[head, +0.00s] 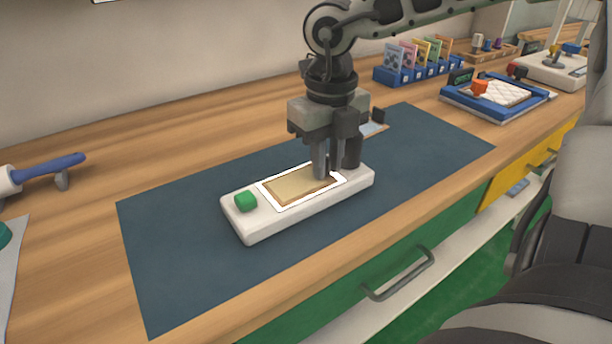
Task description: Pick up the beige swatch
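The beige swatch (295,188) lies flat in a white-edged recess on top of a white block (300,212). My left gripper is not in view.
The block stands on a dark blue mat (180,240) on a wooden counter. A small item (374,129) lies behind the gripper. A blue rack of cards (415,70) and a blue-framed tray (496,98) stand at the back right. A blue-handled tool (52,166) lies left.

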